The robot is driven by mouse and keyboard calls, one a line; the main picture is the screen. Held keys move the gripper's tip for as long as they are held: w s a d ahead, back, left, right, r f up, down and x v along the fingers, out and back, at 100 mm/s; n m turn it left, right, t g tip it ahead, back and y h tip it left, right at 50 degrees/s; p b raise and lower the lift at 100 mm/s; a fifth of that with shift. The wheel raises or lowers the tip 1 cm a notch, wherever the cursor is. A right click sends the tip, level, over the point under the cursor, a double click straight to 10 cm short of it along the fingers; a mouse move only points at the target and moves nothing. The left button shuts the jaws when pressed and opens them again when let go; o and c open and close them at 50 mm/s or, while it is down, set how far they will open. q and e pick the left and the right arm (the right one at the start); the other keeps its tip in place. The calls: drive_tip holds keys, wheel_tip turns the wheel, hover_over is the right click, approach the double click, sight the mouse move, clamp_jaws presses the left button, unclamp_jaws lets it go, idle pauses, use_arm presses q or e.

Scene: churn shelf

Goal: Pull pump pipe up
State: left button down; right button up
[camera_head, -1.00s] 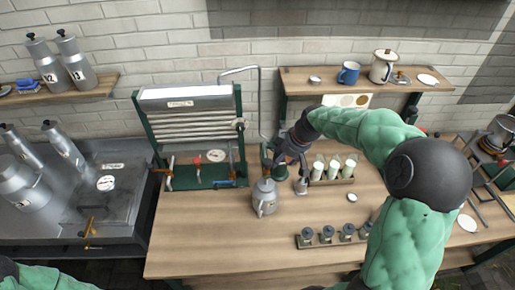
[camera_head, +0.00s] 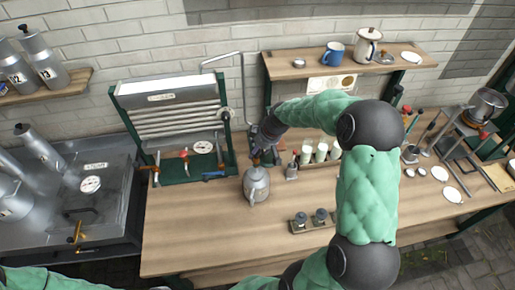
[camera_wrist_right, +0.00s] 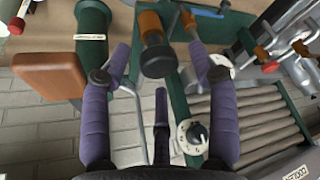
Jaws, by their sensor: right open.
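A thin bent grey pipe (camera_head: 241,88) rises behind the workbench, just right of the roller cooler, and bends left at its top. I cannot tell whether this is the pump pipe. My right gripper (camera_head: 258,156) is low at the bench's back edge, beside the pipe's lower part and behind the grey jug (camera_head: 256,186). In the right wrist view my right gripper (camera_wrist_right: 158,50) is open. A handle (camera_wrist_right: 155,45) with an orange shaft and black end shows between its fingers, with no clear grip. A green labelled cylinder (camera_wrist_right: 92,35) is beside the left finger. My left gripper is not in view.
The roller cooler (camera_head: 178,128) stands close left of my right gripper. Bottles of milk (camera_head: 320,152) stand just right of it. A raised shelf (camera_head: 300,68) holds a blue mug and a jug. The bench front is mostly clear.

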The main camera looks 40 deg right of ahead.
drive_tip(key=shift+w+f, duration=0.2)
drive_tip(key=shift+f, duration=0.1)
drive_tip(key=shift+s, duration=0.1)
clamp_jaws()
wheel_tip(320, 180, up, 20)
drive_tip(key=p, duration=0.6)
drive_tip(key=shift+r, duration=0.15)
drive_tip(key=shift+d+r, duration=0.1)
unclamp_jaws()
drive_tip(key=shift+a, duration=0.2)
